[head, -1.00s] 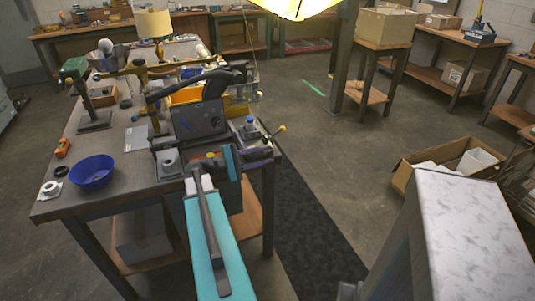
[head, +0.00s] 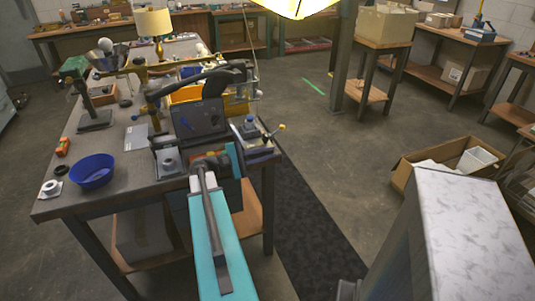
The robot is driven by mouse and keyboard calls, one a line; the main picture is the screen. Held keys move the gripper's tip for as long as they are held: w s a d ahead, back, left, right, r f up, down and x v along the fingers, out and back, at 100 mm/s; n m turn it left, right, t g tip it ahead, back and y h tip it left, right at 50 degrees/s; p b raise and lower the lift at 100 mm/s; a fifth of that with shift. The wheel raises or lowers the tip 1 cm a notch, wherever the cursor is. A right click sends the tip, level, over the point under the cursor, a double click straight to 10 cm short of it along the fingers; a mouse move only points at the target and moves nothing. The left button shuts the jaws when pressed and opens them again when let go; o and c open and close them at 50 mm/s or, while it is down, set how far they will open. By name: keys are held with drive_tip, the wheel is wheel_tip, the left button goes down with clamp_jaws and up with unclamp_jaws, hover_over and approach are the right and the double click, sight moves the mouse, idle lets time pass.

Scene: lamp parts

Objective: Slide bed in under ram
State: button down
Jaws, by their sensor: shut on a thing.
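A dark grey press-like machine (head: 201,118) with a curved arm stands at the right front of the near workbench. I cannot make out its ram or bed separately for sure. A grey slotted block with a blue knob (head: 250,123) sits at its right, on the bench corner. A grey round-topped piece (head: 169,160) sits at its left front. My gripper (head: 222,161) is at the front of the machine, at the end of my teal arm. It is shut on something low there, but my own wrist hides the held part. A teal jaw side shows at its right.
A blue bowl (head: 92,170) and a white ringed part (head: 51,188) lie at the bench's left front. A lamp (head: 154,24) stands farther back. A lever with a yellow ball (head: 281,127) sticks out right.

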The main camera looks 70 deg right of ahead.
drive_tip(key=shift+w+d+f, duration=0.2)
drive_tip(key=shift+w+d, duration=1.15)
drive_tip(key=shift+d, duration=0.25)
drive_tip(key=c, duration=1.8)
unclamp_jaws()
drive_tip(key=shift+w+r, duration=0.1)
drive_tip(key=b+v, duration=0.2)
drive_tip(key=v, duration=1.1)
drive_tip(key=shift+w+a, duration=0.25)
